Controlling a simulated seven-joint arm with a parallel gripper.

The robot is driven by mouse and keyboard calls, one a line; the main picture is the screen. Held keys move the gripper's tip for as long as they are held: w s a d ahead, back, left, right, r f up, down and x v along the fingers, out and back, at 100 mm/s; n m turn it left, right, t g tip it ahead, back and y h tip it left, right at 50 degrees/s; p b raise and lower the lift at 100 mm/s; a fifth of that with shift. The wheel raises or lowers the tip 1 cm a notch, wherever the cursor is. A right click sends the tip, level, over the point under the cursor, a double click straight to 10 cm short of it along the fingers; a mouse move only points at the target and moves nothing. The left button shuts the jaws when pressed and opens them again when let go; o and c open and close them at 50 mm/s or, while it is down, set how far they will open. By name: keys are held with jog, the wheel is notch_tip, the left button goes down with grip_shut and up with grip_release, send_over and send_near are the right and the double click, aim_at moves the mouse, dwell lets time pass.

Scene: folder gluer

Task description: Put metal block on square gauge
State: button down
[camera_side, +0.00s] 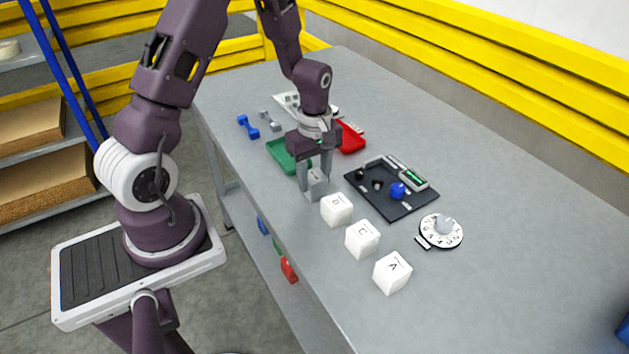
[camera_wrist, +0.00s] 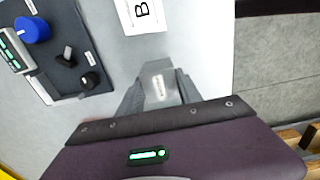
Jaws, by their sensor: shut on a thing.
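My gripper (camera_side: 316,184) is shut on a grey metal block (camera_side: 318,180) just above or at the table top, near its front edge. In the wrist view the block (camera_wrist: 158,88) sits between the two fingers of my gripper (camera_wrist: 158,92), with a small marking on its face. I cannot tell whether the block touches the table. I cannot surely pick out the square gauge; a flat white plate (camera_side: 287,101) lies farther back, partly hidden by my arm.
White lettered cubes (camera_side: 362,239) stand in a row on the table (camera_side: 500,220) close to my gripper. Green (camera_side: 279,156) and red (camera_side: 352,139) trays and blue (camera_side: 247,126) and grey (camera_side: 269,121) dumbbell-shaped pieces lie behind.

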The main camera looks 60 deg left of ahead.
aim_at(316, 175)
jog(key=r, duration=0.9)
jog(key=shift+w, duration=0.2)
jog(key=w+d+f, duration=0.1)
jog(key=w, duration=0.7)
jog(key=w+d+f, duration=0.2)
jog(key=w, duration=0.7)
jog(key=shift+s+a+f, duration=0.1)
jog(key=shift+f, duration=2.45)
jog(key=c, duration=0.7)
grip_release()
jog(key=shift+r, duration=0.1)
jog(key=shift+r, duration=4.95)
